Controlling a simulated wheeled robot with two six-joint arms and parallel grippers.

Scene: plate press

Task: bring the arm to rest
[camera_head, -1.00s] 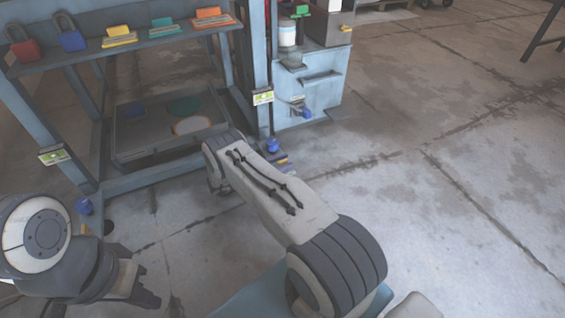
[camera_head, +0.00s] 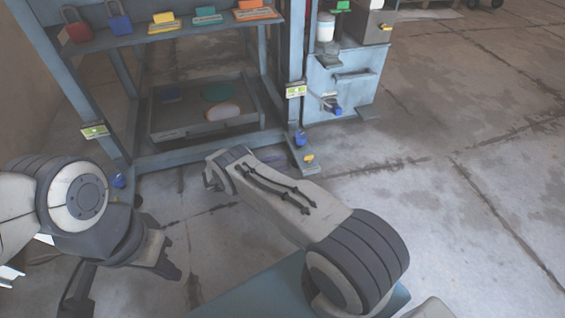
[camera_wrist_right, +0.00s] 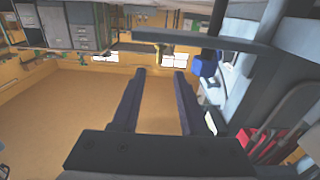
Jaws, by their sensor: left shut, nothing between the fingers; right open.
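My left arm (camera_head: 75,195) comes in from the left edge. Its gripper (camera_head: 166,262) hangs low over the floor at lower left, shut and empty. My right arm (camera_head: 285,200) reaches from the lower right toward the foot of the blue frame.
A blue frame (camera_head: 210,155) carries a shelf with red and blue padlocks (camera_head: 118,18) and coloured tags (camera_head: 254,10). A tray (camera_head: 165,133) sits lower inside it. A blue cabinet (camera_head: 345,90) stands to its right. The concrete floor (camera_head: 460,210) at right is clear.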

